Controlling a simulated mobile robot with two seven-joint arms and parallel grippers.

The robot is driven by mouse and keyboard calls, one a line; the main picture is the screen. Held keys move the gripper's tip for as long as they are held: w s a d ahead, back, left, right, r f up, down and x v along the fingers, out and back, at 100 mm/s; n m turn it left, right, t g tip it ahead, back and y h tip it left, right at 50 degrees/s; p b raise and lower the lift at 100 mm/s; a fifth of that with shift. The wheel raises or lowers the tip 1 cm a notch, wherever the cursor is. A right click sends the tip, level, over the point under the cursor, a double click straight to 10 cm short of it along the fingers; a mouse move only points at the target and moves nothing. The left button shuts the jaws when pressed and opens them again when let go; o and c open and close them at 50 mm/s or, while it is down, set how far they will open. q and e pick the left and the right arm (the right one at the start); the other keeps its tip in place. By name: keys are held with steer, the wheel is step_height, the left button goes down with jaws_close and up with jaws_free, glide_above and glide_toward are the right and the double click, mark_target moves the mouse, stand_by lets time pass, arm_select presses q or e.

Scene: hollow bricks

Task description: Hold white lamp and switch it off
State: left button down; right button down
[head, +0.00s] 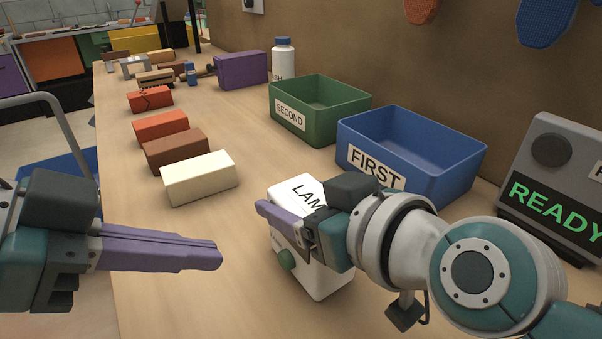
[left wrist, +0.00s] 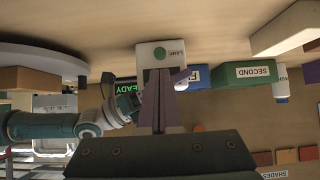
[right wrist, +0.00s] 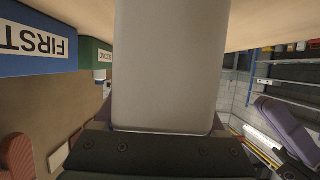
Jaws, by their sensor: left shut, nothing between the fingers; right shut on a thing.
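The white lamp (head: 325,280) is a box with a LAMP label, at the front middle of the table in the head view. A round green button (head: 286,260) is on its side facing my left gripper. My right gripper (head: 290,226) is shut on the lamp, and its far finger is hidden. The lamp (right wrist: 170,70) fills the middle of the right wrist view. My left gripper (head: 218,255) is shut and empty, left of the lamp and apart from it, pointing towards the button side. The button also shows in the left wrist view (left wrist: 159,53), beyond the fingertips.
A blue FIRST bin (head: 430,180) and a green SECOND bin (head: 340,120) stand behind the lamp. A READY panel (head: 560,165) is at the right. A cream brick (head: 200,178) and several others line the left side. Bare table lies between the cream brick and the lamp.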

mark_target(286, 260)
arm_select(q)
steer(key=a+f+n+y, duration=0.1)
steer(key=a+f+n+t+y, duration=0.1)
steer(key=f, duration=0.1)
steer(key=a+f+n+t+y, duration=0.1)
steer(key=f, duration=0.1)
steer(key=shift+f+n, duration=0.2)
steer(key=shift+n, duration=0.1)
steer(key=shift+s+a+f+n+t+y, duration=0.3)
steer(key=shift+f+t+y, duration=0.1)
steer(key=shift+f+y, duration=0.1)
steer(key=shift+s+a+f+n+t+y, duration=0.2)
steer(key=shift+s+f+n+t+y, duration=0.1)
steer(key=shift+f+t+y, duration=0.15)
steer(key=shift+s+d+t+y, duration=0.1)
steer(key=shift+s+t+y, duration=0.15)
steer(key=shift+s+t, duration=0.1)
steer(key=shift+s+d+r+t, duration=0.4)
steer(key=shift+s+d+t, duration=0.15)
steer(key=shift+d+t, duration=0.1)
steer(key=shift+w+d, duration=0.85)
steer(key=shift+d, duration=0.3)
steer(key=shift+w+d, duration=0.9)
steer(key=shift+d, duration=0.25)
steer(key=shift+w+d, duration=0.85)
steer(key=shift+d, duration=0.3)
steer(key=shift+d, duration=0.1)
steer(key=shift+w+d, duration=0.25)
steer(key=shift+w, duration=0.05)
